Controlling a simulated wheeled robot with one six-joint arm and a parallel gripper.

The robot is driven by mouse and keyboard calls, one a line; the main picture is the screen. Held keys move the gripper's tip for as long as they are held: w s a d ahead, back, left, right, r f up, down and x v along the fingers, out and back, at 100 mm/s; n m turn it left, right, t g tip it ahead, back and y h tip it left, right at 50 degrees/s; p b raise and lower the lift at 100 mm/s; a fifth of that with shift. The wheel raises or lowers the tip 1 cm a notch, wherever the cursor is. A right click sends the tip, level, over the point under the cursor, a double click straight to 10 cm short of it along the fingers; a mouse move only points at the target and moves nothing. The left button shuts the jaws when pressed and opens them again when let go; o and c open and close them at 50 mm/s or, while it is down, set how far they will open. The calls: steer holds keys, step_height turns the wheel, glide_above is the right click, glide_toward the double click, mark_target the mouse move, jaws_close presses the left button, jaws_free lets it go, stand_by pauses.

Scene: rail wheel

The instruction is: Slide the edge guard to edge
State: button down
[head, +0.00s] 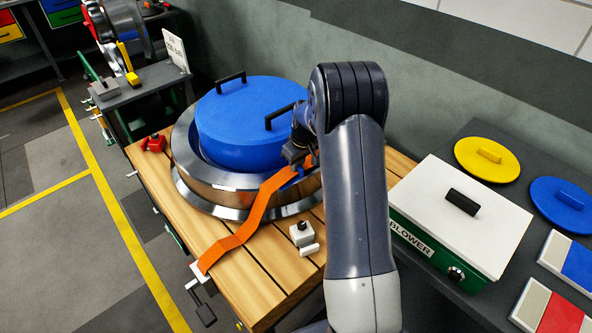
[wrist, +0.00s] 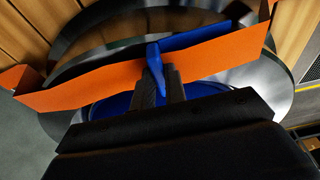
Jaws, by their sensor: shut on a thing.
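The edge guard looks to be the small blue piece (wrist: 155,62) on the orange strap (wrist: 90,84), with its tab between my fingers in the wrist view. My gripper (wrist: 160,80) is shut on this tab. In the head view my gripper (head: 299,158) is at the right side of the steel wheel (head: 205,180), and my arm hides part of the area. The strap (head: 262,200) runs from near my gripper down over the wheel to the table's front left edge. A blue lid (head: 240,125) with two black handles sits in the wheel. I cannot tell whether the guard touches the wheel's edge.
The wheel lies on a slatted wooden table (head: 225,255). A small white block (head: 300,234) and a red clamp (head: 154,143) stand on it. A blower box (head: 455,215) and coloured discs fill the right bench. A grey wall stands close behind.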

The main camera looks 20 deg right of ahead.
mark_target(286, 177)
steer(key=shift+a, duration=0.15)
steer(key=shift+s+a+b, duration=0.25)
steer(key=shift+s+a, duration=0.15)
steer(key=shift+a, duration=0.45)
steer(key=shift+s+a+b, duration=0.25)
steer(key=shift+s+a, duration=0.1)
steer(key=shift+a, duration=0.5)
steer(key=c, duration=1.2)
jaws_free()
steer(key=shift+c, duration=0.2)
steer(key=shift+r, duration=0.15)
steer(key=shift+w+a+p+v, duration=0.1)
steer(key=shift+w+p+v, duration=0.1)
steer(key=shift+p+v, duration=0.55)
steer(key=shift+w+a+p+v, duration=0.15)
steer(key=shift+p+v, duration=0.25)
steer(key=shift+v, duration=0.75)
steer(key=shift+w+p+v, duration=0.2)
steer(key=shift+p+v, duration=0.35)
steer(key=shift+v, duration=0.4)
steer(key=shift+r, duration=0.1)
